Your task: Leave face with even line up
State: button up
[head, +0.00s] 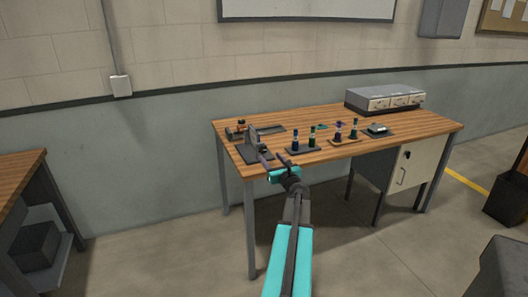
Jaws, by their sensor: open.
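My gripper (273,160) is at the front left edge of the wooden workbench, with its two dark fingers apart. Just beyond it is a dark base plate with a grey upright panel (252,138) and a small dark and green piece (263,149). I cannot tell whether the fingers touch anything there. Bottle-like pieces with coloured parts, one blue (295,138) and one green (312,138), stand on a dark tray. A purple piece (338,132) and a blue one (353,131) stand on a brown tray. No face with a line on it can be made out at this size.
A dark holder with orange parts (239,127) lies at the back left of the workbench (410,124). A small pale device (377,128) lies on a dark mat at right. Another bench (20,170) is at far left.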

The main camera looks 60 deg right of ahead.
aim_at(263, 149)
jog(key=shift+p+x, duration=0.5)
jog(key=shift+x, duration=3.6)
jog(key=shift+c, duration=0.4)
jog(key=c, duration=1)
